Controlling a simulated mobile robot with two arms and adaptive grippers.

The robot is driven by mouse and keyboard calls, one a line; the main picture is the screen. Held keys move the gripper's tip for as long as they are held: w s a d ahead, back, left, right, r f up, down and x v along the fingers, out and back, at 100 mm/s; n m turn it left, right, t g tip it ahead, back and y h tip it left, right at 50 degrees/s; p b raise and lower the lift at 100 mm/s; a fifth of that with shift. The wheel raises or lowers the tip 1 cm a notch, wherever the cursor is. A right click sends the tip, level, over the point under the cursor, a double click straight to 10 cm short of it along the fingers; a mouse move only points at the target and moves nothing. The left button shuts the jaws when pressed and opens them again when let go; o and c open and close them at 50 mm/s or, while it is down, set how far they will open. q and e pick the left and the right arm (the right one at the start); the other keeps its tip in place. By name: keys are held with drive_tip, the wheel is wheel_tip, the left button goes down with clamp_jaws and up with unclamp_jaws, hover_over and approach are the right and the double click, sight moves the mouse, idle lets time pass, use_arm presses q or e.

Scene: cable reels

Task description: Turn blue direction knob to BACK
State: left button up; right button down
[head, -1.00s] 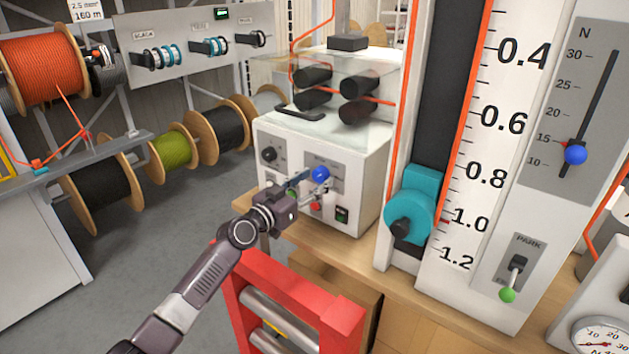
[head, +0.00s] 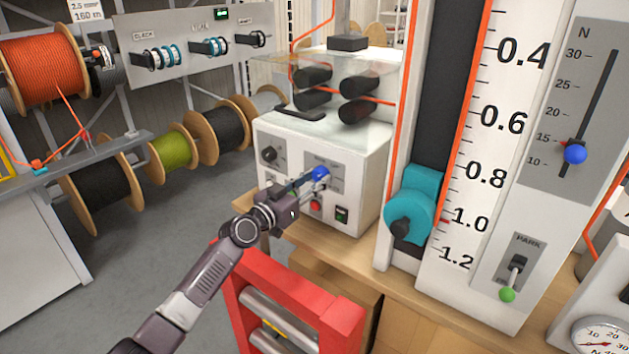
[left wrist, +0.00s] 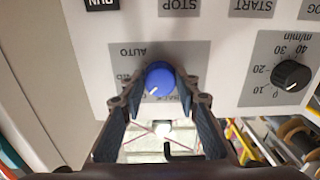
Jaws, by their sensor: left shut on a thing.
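The blue direction knob (head: 320,174) is on the front panel of the white machine (head: 363,180). In the left wrist view the blue knob (left wrist: 159,78) sits between the fingertips of my left gripper (left wrist: 160,84), which is shut on it. The wrist view is upside down; the word AUTO shows on the grey plate beside the knob, and other lettering is partly hidden by the fingers. A pale mark on the knob points to the lower left of that view. In the head view my left gripper (head: 312,180) reaches the panel from the left. My right gripper is not in view.
A black speed dial (left wrist: 291,76) is beside the knob plate. A red frame (head: 300,290) stands under my left arm. A tall scale with a teal part (head: 412,205) is at right.

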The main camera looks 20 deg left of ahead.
use_arm(q)
drive_tip(key=n, duration=0.4)
drive_tip(key=shift+b, duration=0.3)
drive_tip(key=shift+r+n, duration=0.1)
drive_tip(key=shift+n, duration=2.2)
drive_tip(key=o, duration=1.2)
drive_tip(key=shift+c, duration=0.2)
